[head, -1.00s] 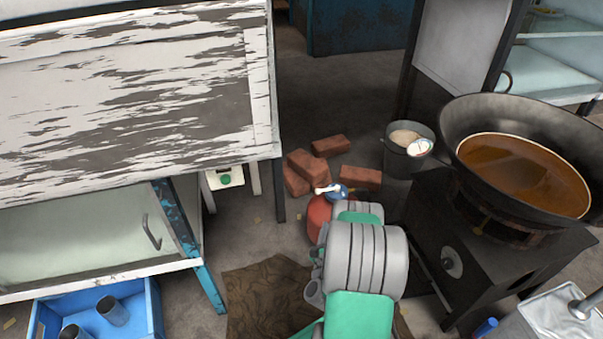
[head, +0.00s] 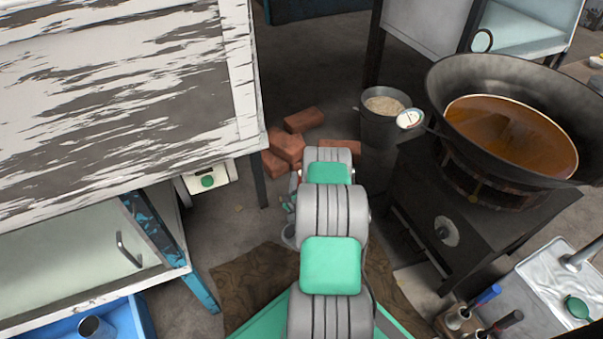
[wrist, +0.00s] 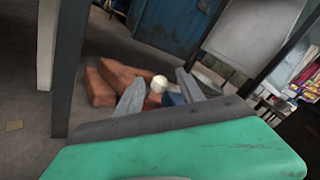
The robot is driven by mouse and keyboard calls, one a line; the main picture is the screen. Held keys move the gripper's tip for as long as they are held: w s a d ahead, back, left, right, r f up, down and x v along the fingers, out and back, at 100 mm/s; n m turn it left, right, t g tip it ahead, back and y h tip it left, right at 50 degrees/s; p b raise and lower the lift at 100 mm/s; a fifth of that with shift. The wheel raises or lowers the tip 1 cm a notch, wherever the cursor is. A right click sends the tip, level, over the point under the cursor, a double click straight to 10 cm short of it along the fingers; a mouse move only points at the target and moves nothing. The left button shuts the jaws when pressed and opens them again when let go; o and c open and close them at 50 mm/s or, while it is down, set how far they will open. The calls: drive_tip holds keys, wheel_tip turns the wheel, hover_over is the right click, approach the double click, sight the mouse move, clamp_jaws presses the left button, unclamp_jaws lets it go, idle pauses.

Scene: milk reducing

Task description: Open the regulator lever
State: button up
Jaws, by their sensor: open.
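In the wrist view my gripper (wrist: 160,79) is open, with its two grey fingers apart. A round white end, which looks like the regulator lever (wrist: 159,83), shows between the fingertips. A small part of the blue regulator (wrist: 174,99) shows below it, beside the right finger. I cannot tell whether the fingers touch the lever. In the head view my arm hides the gripper, the regulator and the red gas cylinder.
Red-brown bricks (head: 288,147) lie behind the arm. A grey bucket (head: 378,135) and a black stove (head: 440,222) with a wok (head: 440,80) of brown liquid stand right. A peeling white cabinet (head: 245,100) is left.

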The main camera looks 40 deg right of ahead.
drive_tip(key=shift+w+d, duration=0.35)
drive_tip(key=shift+d, duration=0.15)
drive_tip(key=shift+c, duration=0.2)
clamp_jaws()
drive_tip(key=shift+a, duration=0.1)
idle(1.0)
